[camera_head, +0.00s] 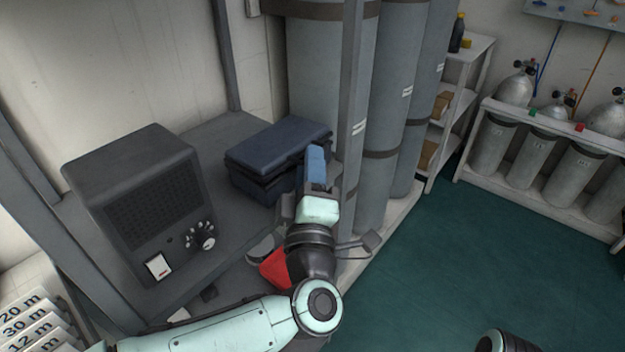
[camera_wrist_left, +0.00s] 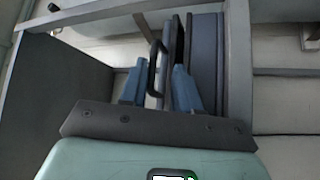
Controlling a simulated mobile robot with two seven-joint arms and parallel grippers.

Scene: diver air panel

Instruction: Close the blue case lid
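The blue case (camera_head: 262,186) sits on the grey shelf, beside the tall grey cylinders. Its lid (camera_head: 280,140) lies over the base, with a dark gap along the front; I cannot tell whether it is fully down. In the left wrist view the case (camera_wrist_left: 206,62) shows as dark blue upright slabs, with a black handle (camera_wrist_left: 153,68) sticking out. My left gripper (camera_head: 316,165) is at the case's front right side. In the wrist view its blue fingers (camera_wrist_left: 159,88) are apart, the handle between or just beyond them. Contact is unclear.
A dark speaker box (camera_head: 140,200) with a knob stands left of the case. A grey upright post (camera_head: 351,110) rises close to my left gripper. A red object (camera_head: 275,269) is partly hidden below my wrist. The green floor at right is open.

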